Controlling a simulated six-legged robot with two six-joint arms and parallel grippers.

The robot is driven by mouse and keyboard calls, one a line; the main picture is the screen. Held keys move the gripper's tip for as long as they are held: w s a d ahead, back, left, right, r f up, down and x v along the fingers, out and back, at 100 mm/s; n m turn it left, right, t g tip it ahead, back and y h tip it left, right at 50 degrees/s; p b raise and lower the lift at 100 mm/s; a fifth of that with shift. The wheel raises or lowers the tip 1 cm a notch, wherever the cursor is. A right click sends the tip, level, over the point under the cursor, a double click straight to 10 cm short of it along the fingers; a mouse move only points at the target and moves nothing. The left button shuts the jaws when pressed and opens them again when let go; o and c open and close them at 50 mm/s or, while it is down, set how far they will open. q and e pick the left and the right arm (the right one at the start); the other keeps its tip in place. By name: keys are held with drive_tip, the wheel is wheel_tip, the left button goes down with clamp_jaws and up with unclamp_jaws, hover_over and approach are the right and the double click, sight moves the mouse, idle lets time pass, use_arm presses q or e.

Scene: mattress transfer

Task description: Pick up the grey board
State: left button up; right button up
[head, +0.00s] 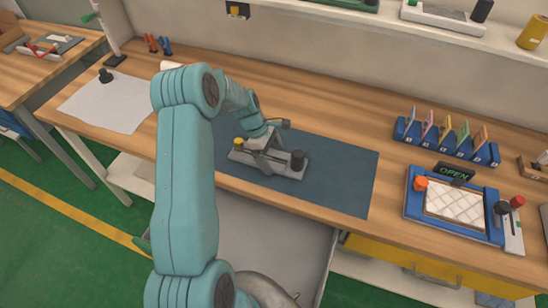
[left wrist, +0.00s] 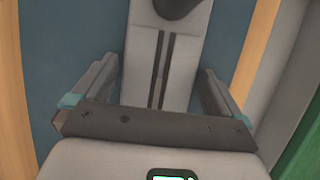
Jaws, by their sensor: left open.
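The grey board (head: 284,168) lies on the dark blue mat (head: 345,175) on the wooden bench. It has a yellow knob near its left end and a black knob at its right end. My left gripper (head: 264,150) is over the middle of the board, pointing down. In the left wrist view the board (left wrist: 190,65), with dark slots along it, runs between the two open fingers of the gripper (left wrist: 158,85). A finger stands on each side of it, and the jaws are not closed on it. My right gripper is not in view.
A blue rack of coloured cards (head: 445,142) and a blue tray with a white quilted pad (head: 455,205) stand to the right. A white sheet (head: 105,100) lies at the left. An open grey drawer (head: 290,245) juts out below the bench. The mat's right part is clear.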

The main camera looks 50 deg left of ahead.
use_arm(q)
drive_tip(key=shift+d, duration=0.1)
drive_tip(key=shift+r, duration=0.1)
drive_tip(key=c, duration=1.1)
